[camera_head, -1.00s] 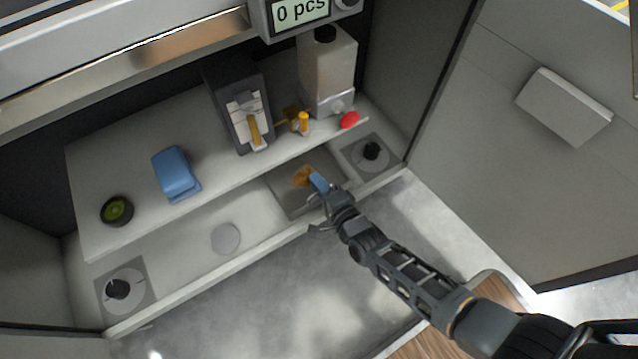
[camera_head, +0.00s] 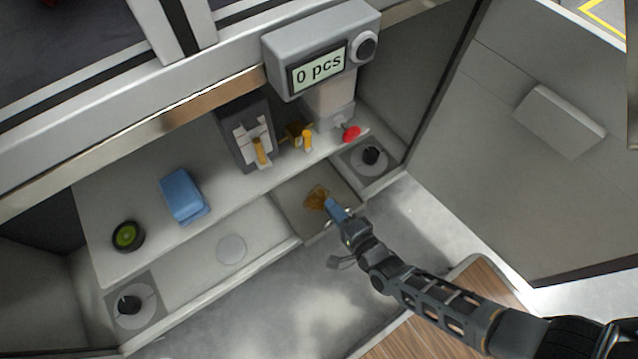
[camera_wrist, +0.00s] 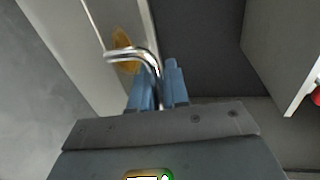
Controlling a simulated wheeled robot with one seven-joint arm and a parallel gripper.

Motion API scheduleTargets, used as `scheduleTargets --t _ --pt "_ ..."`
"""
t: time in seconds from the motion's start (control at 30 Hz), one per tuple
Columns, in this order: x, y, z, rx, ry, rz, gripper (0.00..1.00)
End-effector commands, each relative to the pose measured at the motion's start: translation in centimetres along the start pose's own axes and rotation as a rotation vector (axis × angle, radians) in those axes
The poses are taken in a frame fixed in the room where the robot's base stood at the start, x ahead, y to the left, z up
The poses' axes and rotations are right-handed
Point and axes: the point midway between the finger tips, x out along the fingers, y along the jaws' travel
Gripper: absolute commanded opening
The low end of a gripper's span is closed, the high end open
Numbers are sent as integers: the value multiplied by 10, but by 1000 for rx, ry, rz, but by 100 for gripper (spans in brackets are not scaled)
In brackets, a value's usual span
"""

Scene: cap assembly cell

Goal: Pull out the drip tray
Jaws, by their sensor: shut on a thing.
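The drip tray (camera_head: 292,208) is a flat grey square with a brown stain (camera_head: 317,199), set in the lower deck right of centre. Its front edge appears to stick out slightly past the deck's front edge. My gripper (camera_head: 334,207) is at the tray's front. In the wrist view, its blue fingers (camera_wrist: 158,88) are shut on the tray's bent chrome handle (camera_wrist: 148,54). The brown stain (camera_wrist: 122,42) shows just behind the handle. The fingers hide part of the handle.
A shelf above holds a blue block (camera_head: 183,194), a green-topped round part (camera_head: 127,236), a dark press (camera_head: 244,135) and a red button (camera_head: 352,133). An open door panel (camera_head: 545,170) stands at right. The floor (camera_head: 275,300) in front is clear.

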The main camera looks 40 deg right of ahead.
Motion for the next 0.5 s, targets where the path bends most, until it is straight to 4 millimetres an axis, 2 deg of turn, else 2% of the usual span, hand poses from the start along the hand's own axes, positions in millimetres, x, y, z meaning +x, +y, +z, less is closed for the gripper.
scheduleTargets --t 0.03,0.2,0.33,0.5 --pt "-16 2 -2 -1 1 4 0" --pt "-57 12 -2 0 2 3 0" --pt "-83 18 -1 1 2 2 0" --pt "-105 22 0 1 1 1 0"
